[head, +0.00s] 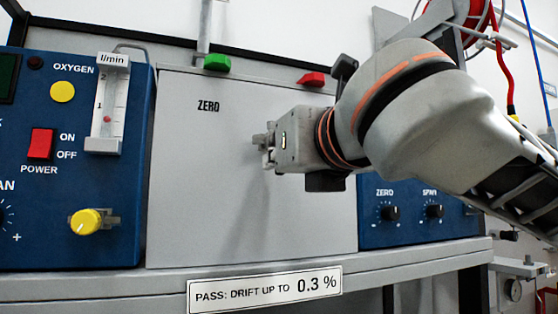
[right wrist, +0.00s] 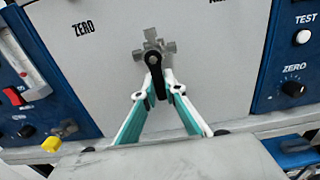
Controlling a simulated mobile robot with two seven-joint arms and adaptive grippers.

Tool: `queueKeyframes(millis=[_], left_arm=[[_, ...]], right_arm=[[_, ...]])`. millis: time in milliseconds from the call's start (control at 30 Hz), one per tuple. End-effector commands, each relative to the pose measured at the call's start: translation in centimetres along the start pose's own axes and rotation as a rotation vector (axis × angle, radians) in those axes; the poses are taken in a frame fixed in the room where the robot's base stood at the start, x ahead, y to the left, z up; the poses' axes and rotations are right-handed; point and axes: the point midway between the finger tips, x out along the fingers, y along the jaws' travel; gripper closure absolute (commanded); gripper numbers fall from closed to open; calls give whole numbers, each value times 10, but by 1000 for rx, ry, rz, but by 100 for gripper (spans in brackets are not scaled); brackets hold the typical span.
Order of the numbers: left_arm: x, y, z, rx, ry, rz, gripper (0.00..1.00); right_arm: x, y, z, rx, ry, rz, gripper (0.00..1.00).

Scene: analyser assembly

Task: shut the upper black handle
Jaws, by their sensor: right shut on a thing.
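A black handle (right wrist: 155,62) sits on a small grey metal valve (right wrist: 153,44) on the front of the grey panel. In the right wrist view the handle hangs down from the valve, between my right gripper's fingertips (right wrist: 158,92). The two fingers, white and teal, are shut on its lower end. In the head view my right arm comes in from the right. Its gripper (head: 272,150) is at the panel's middle, by the valve, and hides the handle there. My left gripper is in neither view.
The grey panel (head: 200,200) stands between blue panels with knobs and a red power switch (head: 41,144). A green tap handle (head: 217,62) and a red one (head: 312,79) are above it. Another black piece (head: 344,66) shows behind my arm. A ledge (head: 400,258) runs below.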

Motion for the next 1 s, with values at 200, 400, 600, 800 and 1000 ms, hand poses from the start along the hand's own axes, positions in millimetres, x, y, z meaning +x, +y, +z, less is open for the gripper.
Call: queueKeyframes(millis=[200,400,600,800,1000], left_arm=[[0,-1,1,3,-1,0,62],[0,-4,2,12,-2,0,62],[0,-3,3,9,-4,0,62],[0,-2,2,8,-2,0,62],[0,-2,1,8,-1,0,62]], right_arm=[[0,1,-3,-1,5,3,80],[0,1,-1,0,3,1,72],[-2,0,0,1,0,1,72],[-26,0,1,-2,-3,1,72],[-58,0,0,-2,-2,2,72]])
